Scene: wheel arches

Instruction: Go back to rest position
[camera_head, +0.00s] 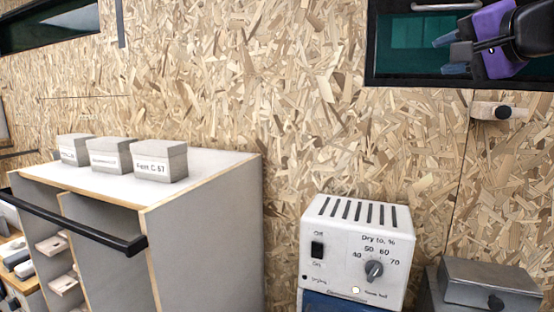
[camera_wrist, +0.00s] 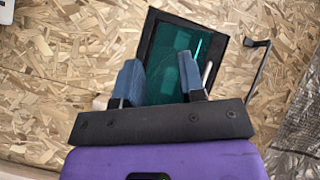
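My gripper (camera_head: 448,54) is at the upper right of the head view, raised in front of a dark-framed window (camera_head: 408,40) in the chipboard wall. Its body is purple and its fingers are blue-grey. In the wrist view, the two fingers of my gripper (camera_wrist: 158,82) stand apart with nothing between them. Behind them the teal window (camera_wrist: 180,50) shows in its black frame. The gripper holds nothing.
A grey cabinet (camera_head: 215,225) with several labelled boxes stands at the left, with a black rail (camera_head: 80,225) along its front. A white dryer box (camera_head: 330,255) with a knob stands at lower centre. A grey metal box (camera_head: 490,283) is at lower right.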

